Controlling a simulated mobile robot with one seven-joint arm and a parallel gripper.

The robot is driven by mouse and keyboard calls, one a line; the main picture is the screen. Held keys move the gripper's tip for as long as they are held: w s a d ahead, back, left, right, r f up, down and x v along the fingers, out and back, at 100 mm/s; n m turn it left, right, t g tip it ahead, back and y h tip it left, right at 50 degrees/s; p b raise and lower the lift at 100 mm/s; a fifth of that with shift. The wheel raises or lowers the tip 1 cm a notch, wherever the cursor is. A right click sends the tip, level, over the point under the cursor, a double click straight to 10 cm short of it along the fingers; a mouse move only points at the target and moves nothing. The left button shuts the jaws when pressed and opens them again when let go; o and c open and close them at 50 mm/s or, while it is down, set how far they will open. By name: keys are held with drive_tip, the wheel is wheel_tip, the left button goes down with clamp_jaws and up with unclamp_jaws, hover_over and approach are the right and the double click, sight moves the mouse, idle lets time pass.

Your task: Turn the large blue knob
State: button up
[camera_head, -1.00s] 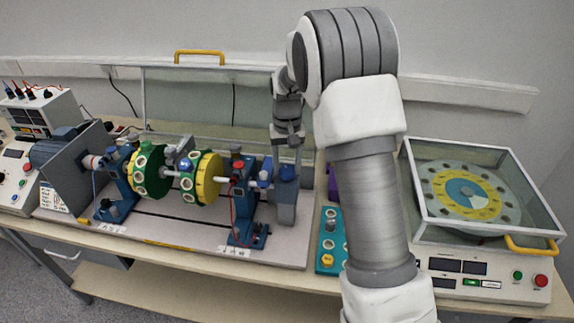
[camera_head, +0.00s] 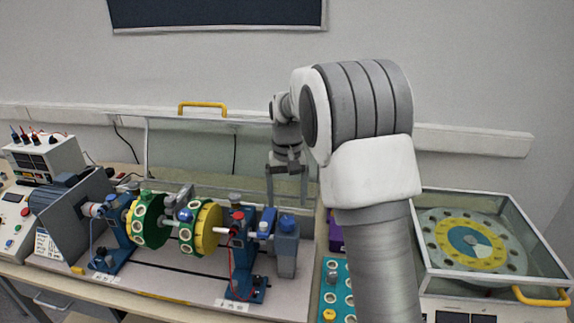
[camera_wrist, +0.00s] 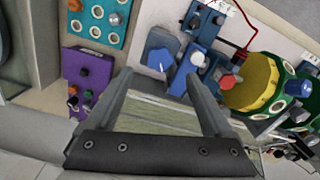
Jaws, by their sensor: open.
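The large blue knob (camera_head: 287,219) sits on top of a grey-blue box (camera_head: 286,248) at the right end of the rotor rig. In the wrist view the knob (camera_wrist: 160,60) is faceted and lies just beyond the gap between my fingertips. My gripper (camera_head: 287,197) is open and empty, pointing down above the knob in the head view. Its two fingers (camera_wrist: 157,76) are spread wide in the wrist view. Neither finger visibly touches the knob, though the exact height between them is hard to tell.
A blue bearing stand (camera_head: 243,255) with a red-topped knob and green-yellow discs (camera_head: 205,228) stand left of the box. A purple box (camera_wrist: 88,78) and a teal panel (camera_wrist: 97,20) are close by. A glass-walled turntable case (camera_head: 480,240) is at the right.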

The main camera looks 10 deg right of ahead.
wheel_tip(320, 180, up, 11)
idle(0.8)
drive_tip(key=s+r+t, duration=0.1)
drive_tip(key=s+r, duration=0.2)
drive_tip(key=s, duration=0.5)
drive_tip(key=s+r+t, duration=0.2)
drive_tip(key=s+r, duration=0.1)
drive_tip(key=s, duration=0.5)
drive_tip(key=s+f+t, duration=0.1)
drive_tip(key=s+f, duration=0.1)
drive_tip(key=s, duration=0.5)
drive_tip(key=s+f+n+t, duration=0.1)
drive_tip(key=s+f, duration=0.2)
drive_tip(key=s, duration=0.4)
drive_tip(key=shift+s+f+n+t, duration=0.25)
drive_tip(key=shift+s+n+t, duration=0.05)
drive_tip(key=shift+s, duration=0.05)
